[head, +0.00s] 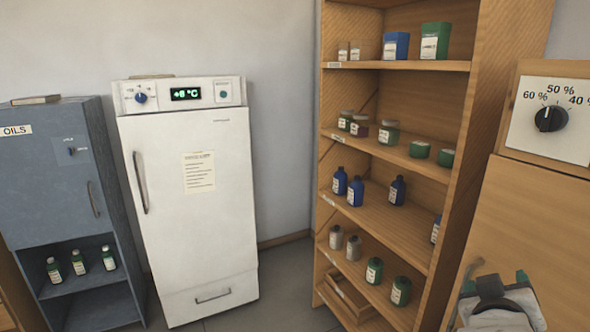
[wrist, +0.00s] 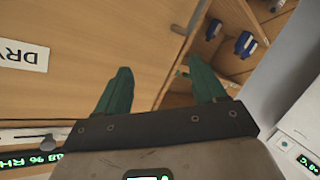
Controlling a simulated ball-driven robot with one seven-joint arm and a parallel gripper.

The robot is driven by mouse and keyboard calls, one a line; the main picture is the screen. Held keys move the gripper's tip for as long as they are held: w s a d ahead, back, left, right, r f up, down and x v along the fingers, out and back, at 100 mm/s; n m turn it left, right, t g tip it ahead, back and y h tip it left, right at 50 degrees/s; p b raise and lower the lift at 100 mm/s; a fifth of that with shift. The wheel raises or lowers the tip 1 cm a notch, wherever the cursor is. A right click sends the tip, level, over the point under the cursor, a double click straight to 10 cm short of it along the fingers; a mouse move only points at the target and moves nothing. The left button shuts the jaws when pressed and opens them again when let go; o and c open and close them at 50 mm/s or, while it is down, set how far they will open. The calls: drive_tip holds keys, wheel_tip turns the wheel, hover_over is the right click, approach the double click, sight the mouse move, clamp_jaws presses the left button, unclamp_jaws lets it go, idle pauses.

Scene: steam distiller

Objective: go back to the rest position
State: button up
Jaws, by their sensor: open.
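My gripper shows in the wrist view (wrist: 162,72), with its two green fingers apart and nothing between them. It is in front of a wooden cabinet front (wrist: 75,45), and the right finger is in line with the open shelf beside it. I cannot tell how far the fingers are from these surfaces. In the head view, part of my arm shows at the bottom right, in front of the wooden cabinet (head: 540,225); the fingertips are not clear there.
A tall open shelf (head: 480,110) holds several bottles and jars. A white fridge (head: 220,240) reading +8 °C and a blue-grey OILS cabinet (head: 45,195) stand to the left. A dial panel (head: 552,122) sits above the wooden cabinet. Some grey floor (head: 285,275) is clear.

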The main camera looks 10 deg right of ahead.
drive_tip(key=s+a+f+g+y, duration=0.25)
drive_tip(key=s+f, duration=0.35)
drive_tip(key=f, duration=0.5)
drive_tip(key=s+a+f+g+y, duration=0.1)
drive_tip(key=s+f+g+y, duration=0.3)
drive_tip(key=f, duration=0.7)
drive_tip(key=s+a+f+g+y, duration=0.1)
drive_tip(key=s+a+f, duration=0.1)
drive_tip(key=s, duration=0.4)
drive_tip(key=s+a+f+g+y, duration=0.1)
drive_tip(key=s+a+f, duration=0.1)
drive_tip(key=s+f, duration=0.3)
drive_tip(key=s+a+f+n+g+y, duration=0.1)
drive_tip(key=s+a+f, duration=0.1)
drive_tip(key=s, duration=0.4)
drive_tip(key=shift+s+a+f+y, duration=0.3)
drive_tip(key=shift+s+f+y, duration=0.1)
drive_tip(key=shift+f, duration=0.45)
drive_tip(key=shift+c, duration=0.5)
